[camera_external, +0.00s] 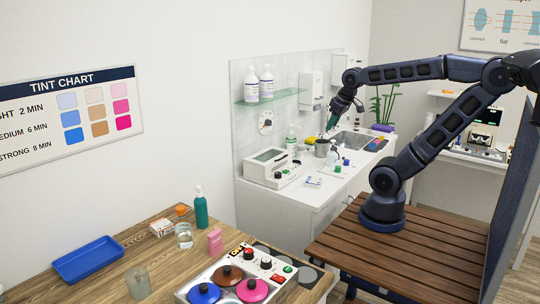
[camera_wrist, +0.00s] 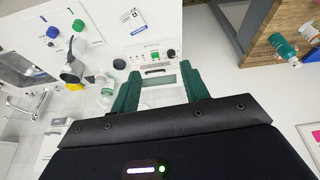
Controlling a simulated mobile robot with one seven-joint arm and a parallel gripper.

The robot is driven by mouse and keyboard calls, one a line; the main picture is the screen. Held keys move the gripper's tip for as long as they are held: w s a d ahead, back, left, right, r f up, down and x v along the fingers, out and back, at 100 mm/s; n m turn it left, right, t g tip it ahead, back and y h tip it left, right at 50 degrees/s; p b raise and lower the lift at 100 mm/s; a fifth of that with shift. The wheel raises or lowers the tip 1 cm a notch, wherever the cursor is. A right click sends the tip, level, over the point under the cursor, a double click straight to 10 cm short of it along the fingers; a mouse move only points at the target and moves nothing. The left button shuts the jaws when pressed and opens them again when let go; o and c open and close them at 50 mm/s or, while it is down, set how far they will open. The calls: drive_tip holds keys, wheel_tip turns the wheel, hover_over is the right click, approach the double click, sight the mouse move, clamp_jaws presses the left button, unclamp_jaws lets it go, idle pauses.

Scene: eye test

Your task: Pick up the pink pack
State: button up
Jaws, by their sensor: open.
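The pink pack (camera_external: 215,241) is a small upright box on the wooden table (camera_external: 130,235) at the lower left of the external view. It stands between a glass jar and the device with coloured lids. I cannot make it out surely in the wrist view. My gripper (camera_external: 332,121) is far from it, above the white counter at the back. In the wrist view my gripper's green fingers (camera_wrist: 158,80) are apart with nothing held between them. A white device with a display lies below and beyond them.
Near the pack are a teal bottle (camera_external: 201,210), a glass jar (camera_external: 184,236), a lidded-pot device (camera_external: 238,280), a blue tray (camera_external: 88,259) and a clear glass (camera_external: 138,282). The white counter (camera_external: 310,195) holds a white machine (camera_external: 270,167). A glass shelf (camera_external: 270,97) holds two bottles.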

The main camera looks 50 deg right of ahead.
drive_tip(key=w+a+f+n+g, duration=0.1)
drive_tip(key=w+a+n, duration=0.4)
drive_tip(key=w+a, duration=0.6)
drive_tip(key=w+a+f+n+g, duration=0.2)
drive_tip(key=w+a+n, duration=0.35)
drive_tip(key=a, duration=0.95)
drive_tip(key=n+g, duration=0.1)
drive_tip(key=n, duration=0.6)
approach(216, 244)
drive_tip(key=shift+w+d+f, duration=0.15)
drive_tip(key=shift+w+d, duration=0.35)
drive_tip(key=shift+w, duration=0.35)
drive_tip(key=shift+s+a+f, duration=0.2)
drive_tip(key=shift+a+f, duration=0.05)
drive_tip(key=shift+f, duration=0.2)
drive_tip(key=shift+d+f, duration=0.2)
drive_tip(key=shift+f, duration=5)
clamp_jaws()
drive_tip(key=shift+w+r, duration=0.1)
drive_tip(key=shift+r, duration=0.05)
